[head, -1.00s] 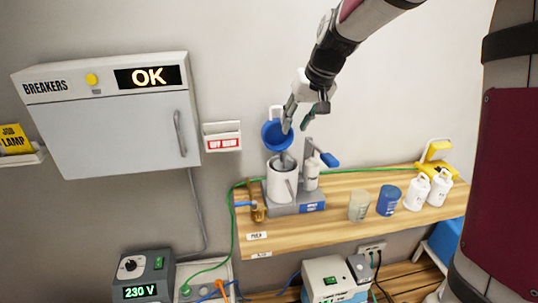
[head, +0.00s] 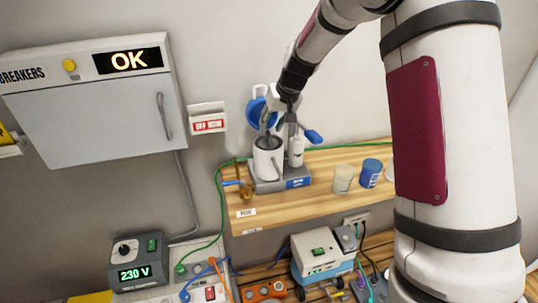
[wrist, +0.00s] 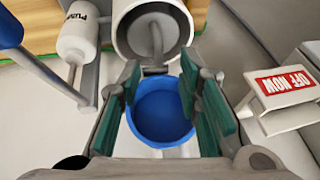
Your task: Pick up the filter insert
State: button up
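A white canister (head: 267,162) stands open on the shelf unit, its blue lid (head: 256,112) swung up behind it. In the wrist view the canister (wrist: 120,32) shows a grey inside with a grey upright stem (wrist: 157,40); this looks like the filter insert, mostly hidden by the wall. My gripper (head: 277,122) is above the canister's mouth, in front of the lid. In the wrist view my gripper (wrist: 163,105) has its green-padded fingers wide apart, with the blue lid (wrist: 160,108) seen beyond the gap. Nothing is held, and the fingers appear apart from the stem.
A white pump bottle (head: 297,151) and a blue lever (head: 313,136) stand close right of the canister. Cups (head: 343,178) sit farther right on the wooden shelf (head: 325,160). A switch box (head: 208,119) is on the wall at left.

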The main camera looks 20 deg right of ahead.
aim_at(268, 132)
jog(key=shift+x, duration=1.65)
jog(key=shift+d, duration=0.1)
grip_shut()
jog(key=shift+r, duration=0.1)
